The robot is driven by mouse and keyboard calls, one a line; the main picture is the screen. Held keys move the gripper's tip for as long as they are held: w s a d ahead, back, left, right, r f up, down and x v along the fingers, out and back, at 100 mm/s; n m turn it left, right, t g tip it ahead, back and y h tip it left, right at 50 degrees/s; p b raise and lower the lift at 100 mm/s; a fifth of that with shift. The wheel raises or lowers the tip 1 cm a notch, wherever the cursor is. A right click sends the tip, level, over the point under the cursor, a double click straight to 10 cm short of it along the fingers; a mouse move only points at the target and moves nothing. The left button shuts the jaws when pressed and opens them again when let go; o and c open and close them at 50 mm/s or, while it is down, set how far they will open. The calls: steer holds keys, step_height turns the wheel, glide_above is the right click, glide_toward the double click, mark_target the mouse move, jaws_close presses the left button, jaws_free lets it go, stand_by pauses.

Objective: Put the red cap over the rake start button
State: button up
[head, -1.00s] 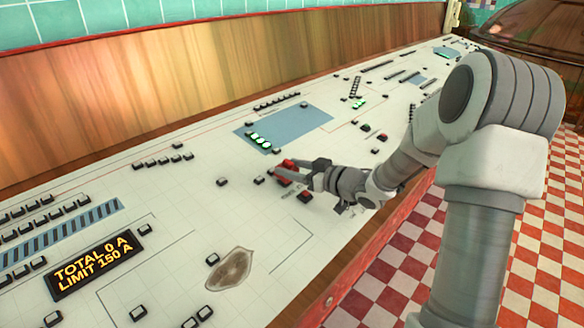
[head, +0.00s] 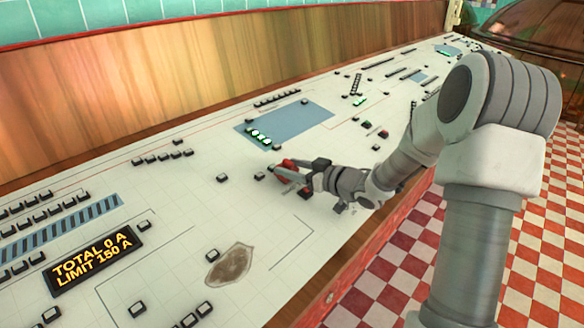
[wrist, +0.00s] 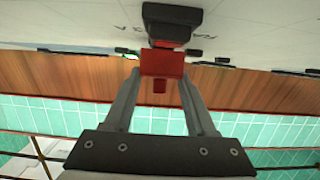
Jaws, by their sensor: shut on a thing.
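The red cap (head: 287,163) is between the fingers of my gripper (head: 294,172), low over the white panel. In the wrist view the red cap (wrist: 162,64) sits between the two fingertips, and my gripper (wrist: 160,75) is shut on it. Directly beyond the cap, a dark button housing with a red part (wrist: 172,20) stands on the panel, close to faint lettering. It looks like the rake start button, but the lettering is not fully readable. The cap overlaps the button's red part in this view; I cannot tell whether they touch.
The long white panel (head: 190,220) holds several small dark buttons, a lit display (head: 92,262) and green-lit buttons on a blue patch (head: 310,116). A dark button (head: 259,176) stands left of my gripper. A brown stain (head: 230,264) marks the open front area.

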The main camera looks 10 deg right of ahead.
steer(key=shift+w+f+b, duration=0.1)
steer(key=shift+f+b, duration=0.25)
steer(key=shift+f, duration=0.25)
steer(key=o, duration=1.4)
steer(key=shift+p+v, duration=1.7)
steer(key=shift+v, duration=2.3)
